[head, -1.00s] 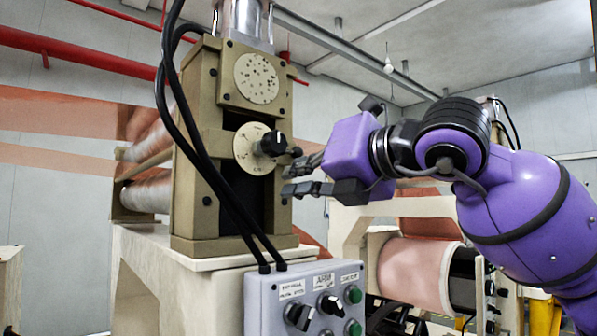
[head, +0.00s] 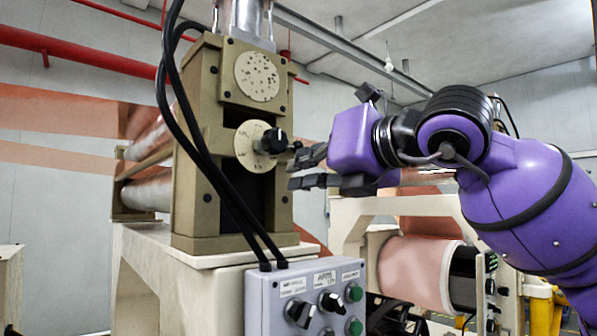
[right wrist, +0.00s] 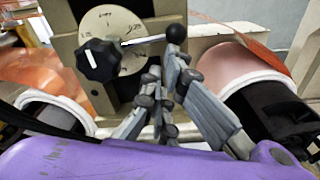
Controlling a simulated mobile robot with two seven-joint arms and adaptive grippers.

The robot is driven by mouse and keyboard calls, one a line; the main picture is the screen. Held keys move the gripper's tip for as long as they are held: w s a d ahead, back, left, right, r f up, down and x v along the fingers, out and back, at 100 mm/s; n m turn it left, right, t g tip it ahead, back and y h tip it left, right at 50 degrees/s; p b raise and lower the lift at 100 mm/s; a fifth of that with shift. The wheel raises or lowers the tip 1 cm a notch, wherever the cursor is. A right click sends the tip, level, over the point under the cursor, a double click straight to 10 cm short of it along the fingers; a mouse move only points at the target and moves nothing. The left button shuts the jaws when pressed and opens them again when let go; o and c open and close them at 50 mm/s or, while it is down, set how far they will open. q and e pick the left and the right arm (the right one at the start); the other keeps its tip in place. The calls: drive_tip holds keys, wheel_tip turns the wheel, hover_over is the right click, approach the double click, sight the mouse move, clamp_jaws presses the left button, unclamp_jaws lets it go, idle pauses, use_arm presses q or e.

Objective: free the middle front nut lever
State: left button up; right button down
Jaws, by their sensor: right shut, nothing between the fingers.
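The nut lever is a thin silver rod with a black ball end (right wrist: 176,34). It sticks out to the right from a black knob (right wrist: 100,60) on a cream dial plate (right wrist: 112,28) in the right wrist view. In the head view the knob (head: 273,141) and dial (head: 247,147) sit on the front of the beige roller stand. My right gripper (head: 294,171) is at the right of the knob, shut and empty. In the right wrist view its fingertips (right wrist: 163,62) are just below the ball, close to it; contact cannot be told. My left gripper is not in view.
A grey control box (head: 305,285) with knobs and green buttons stands below the dial. Two black cables (head: 213,195) hang down the stand's front left. A copper-foil roll (head: 418,270) is at the lower right. A perforated round plate (head: 257,77) sits above the dial.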

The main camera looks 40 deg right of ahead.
sight(295, 148)
drive_tip(key=r+n, duration=0.1)
drive_tip(key=d+r+n, duration=0.1)
drive_tip(key=n, duration=0.1)
drive_tip(key=shift+n+h, duration=0.3)
drive_tip(key=shift+r+n, duration=0.85)
drive_tip(key=shift+n, duration=0.35)
drive_tip(key=r+n, duration=0.1)
drive_tip(key=n, duration=0.1)
drive_tip(key=a+r+n, duration=0.1)
drive_tip(key=r+n, duration=0.1)
drive_tip(key=n, duration=0.1)
drive_tip(key=a+r+n, duration=0.1)
drive_tip(key=n, duration=0.2)
drive_tip(key=shift+s+a+r+h, duration=0.1)
drive_tip(key=shift+a+r+h, duration=0.1)
drive_tip(key=shift+h, duration=0.2)
drive_tip(key=shift+r, duration=0.1)
